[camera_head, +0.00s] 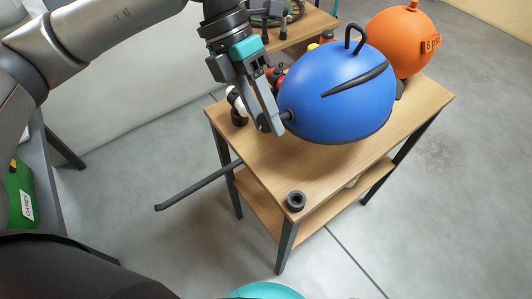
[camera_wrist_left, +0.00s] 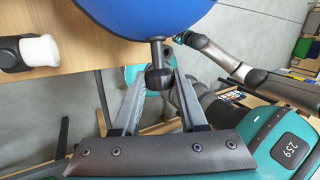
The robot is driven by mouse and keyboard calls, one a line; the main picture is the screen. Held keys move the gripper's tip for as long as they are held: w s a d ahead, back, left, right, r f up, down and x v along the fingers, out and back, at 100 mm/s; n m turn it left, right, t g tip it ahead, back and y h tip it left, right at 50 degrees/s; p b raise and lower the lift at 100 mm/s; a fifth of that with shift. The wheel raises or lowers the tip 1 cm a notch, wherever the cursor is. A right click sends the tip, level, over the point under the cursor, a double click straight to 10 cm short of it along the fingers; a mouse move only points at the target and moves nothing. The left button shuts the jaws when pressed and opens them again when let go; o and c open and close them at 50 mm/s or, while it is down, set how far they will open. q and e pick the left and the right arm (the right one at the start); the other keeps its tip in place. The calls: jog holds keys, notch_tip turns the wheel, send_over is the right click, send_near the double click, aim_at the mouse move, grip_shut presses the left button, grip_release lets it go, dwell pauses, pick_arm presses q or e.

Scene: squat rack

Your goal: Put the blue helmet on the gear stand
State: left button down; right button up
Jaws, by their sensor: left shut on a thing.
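The blue helmet (camera_head: 335,95) is a smooth dome with a black loop on top and a dark curved strip. It is over the wooden two-shelf stand (camera_head: 253,150), dome up and slightly tilted; I cannot tell if its underside touches the top. My left gripper (camera_head: 272,122) is at the helmet's left side, shut on its dark side knob. In the left wrist view the knob (camera_wrist_left: 158,77) sits between the fingertips, with the blue helmet (camera_wrist_left: 150,12) beyond. Another arm of mine shows there, but its gripper is too small to read. I cannot tell which piece is the gear stand.
An orange ball-like object (camera_head: 400,42) marked "8 psi" is at the back right of the wooden top. A black ring-shaped piece (camera_head: 296,201) sits at its front corner. White-and-dark and red items stand behind my gripper. A dark bar (camera_head: 198,186) sticks out left.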

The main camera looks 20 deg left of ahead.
pick_arm(q)
jog(key=shift+f+b, duration=1.45)
jog(key=shift+f, duration=3.8)
pick_arm(e)
jog(key=w+a+r, duration=0.3)
jog(key=w+r, duration=0.1)
jog(key=r, duration=0.1)
jog(key=shift+a, duration=0.1)
pick_arm(q)
jog(key=shift+c, duration=2.2)
grip_release()
jog(key=shift+w+a+r, duration=0.1)
jog(key=shift+r, duration=0.15)
jog(key=p+v, duration=0.3)
jog(key=v, duration=0.8)
jog(key=shift+r, duration=0.25)
pick_arm(e)
jog(key=s+d+f, duration=0.3)
jog(key=f, duration=0.2)
jog(key=shift+s, duration=0.4)
